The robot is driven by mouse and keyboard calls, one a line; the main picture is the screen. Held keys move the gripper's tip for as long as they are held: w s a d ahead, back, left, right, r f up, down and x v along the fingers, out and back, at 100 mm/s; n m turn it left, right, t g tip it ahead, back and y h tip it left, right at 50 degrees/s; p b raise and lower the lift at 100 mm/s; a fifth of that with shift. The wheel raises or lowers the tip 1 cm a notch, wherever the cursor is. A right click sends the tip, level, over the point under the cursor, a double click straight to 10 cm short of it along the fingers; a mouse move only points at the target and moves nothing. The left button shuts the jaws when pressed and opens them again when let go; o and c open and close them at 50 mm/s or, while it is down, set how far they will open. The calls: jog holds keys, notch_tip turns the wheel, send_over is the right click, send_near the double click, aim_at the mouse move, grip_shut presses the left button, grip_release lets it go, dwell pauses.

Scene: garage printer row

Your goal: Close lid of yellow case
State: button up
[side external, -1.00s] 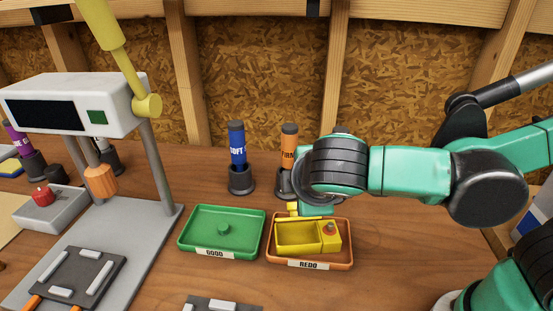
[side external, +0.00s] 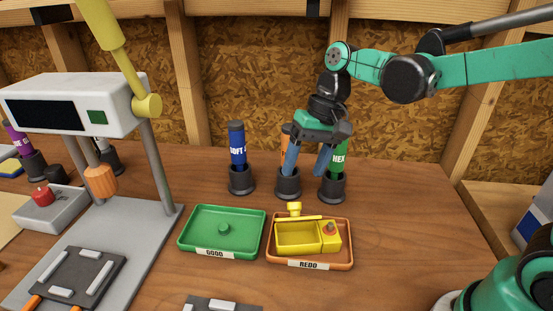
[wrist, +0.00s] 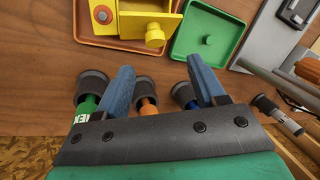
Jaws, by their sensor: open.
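The yellow case (side external: 297,236) sits in the orange REDO tray (side external: 309,265). Its hollow inside is visible, so it stands open. The lid (side external: 298,218) shows as a thin yellow strip along the back edge, with a yellow knob (side external: 294,208) sticking out behind. In the wrist view the case (wrist: 110,22) is at the top, partly cut off, with its knob (wrist: 155,37) toward me. My gripper (side external: 306,172) is open, above the tool holders behind the tray, with its blue fingers pointing down. It is apart from the case; in the wrist view nothing is between its fingertips (wrist: 160,64).
The green GOOD tray (side external: 195,240) is left of the REDO tray. Blue (side external: 237,145), orange (side external: 285,130) and green (side external: 340,158) tools stand in dark holders close to my gripper. A grey press (side external: 165,175) stands at left. The table right of the REDO tray is clear.

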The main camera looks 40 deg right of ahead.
aim_at(296, 211)
jog(key=x, duration=0.2)
jog(key=shift+s+d+f, duration=0.1)
jog(key=shift+d+f, duration=0.05)
jog(key=shift+f, duration=0.2)
jog(key=shift+x, duration=2.5)
grip_shut()
